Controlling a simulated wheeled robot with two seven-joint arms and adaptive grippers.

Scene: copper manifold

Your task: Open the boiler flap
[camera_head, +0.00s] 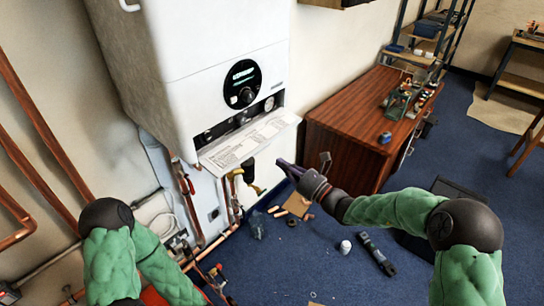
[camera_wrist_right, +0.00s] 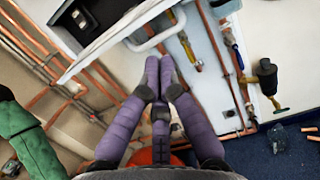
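The boiler flap (camera_head: 248,140) is a white panel with printed text, swung down and out under the boiler's control dial (camera_head: 243,84). The space behind it is exposed. A pale handle bar on it shows in the right wrist view (camera_wrist_right: 152,42). My right gripper (camera_head: 281,152) has purple fingers and is just right of and below the flap's edge. In the right wrist view its fingertips (camera_wrist_right: 160,78) are just below the bar; contact cannot be told.
Copper pipes (camera_head: 45,135) run up the left wall. Valves and pipes (camera_head: 188,190) hang under the boiler. A wooden cabinet (camera_head: 345,125) stands to the right. Tools and a white can (camera_head: 345,247) lie on the blue floor.

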